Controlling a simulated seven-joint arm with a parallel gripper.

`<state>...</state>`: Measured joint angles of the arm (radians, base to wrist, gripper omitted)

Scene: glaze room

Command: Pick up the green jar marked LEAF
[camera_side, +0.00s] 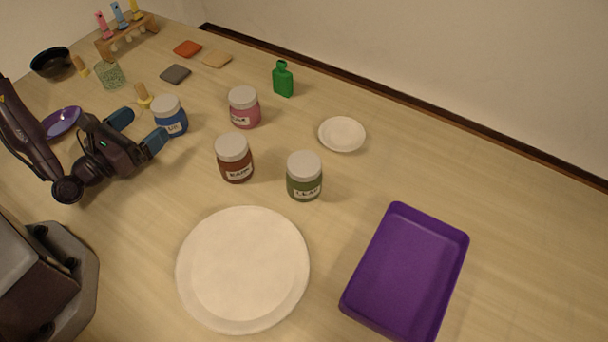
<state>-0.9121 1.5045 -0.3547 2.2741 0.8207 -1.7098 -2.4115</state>
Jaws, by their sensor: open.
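The green jar marked LEAF (304,183) stands upright on the table with a pale lid, just above the large white round plate. My gripper (140,130) is at the left, open and well apart from the LEAF jar. Its blue-grey fingertips are close to a blue jar (172,122); I cannot tell whether they touch it. A brown jar (236,165) and a pink jar (244,112) stand between my gripper and the LEAF jar.
The large white plate (242,320) lies in front, with a purple tray (455,240) to its right. A small white dish (342,134) and a green bottle (283,80) are further back. A black bowl (50,62), tiles and a wooden rack (128,38) are at the far left.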

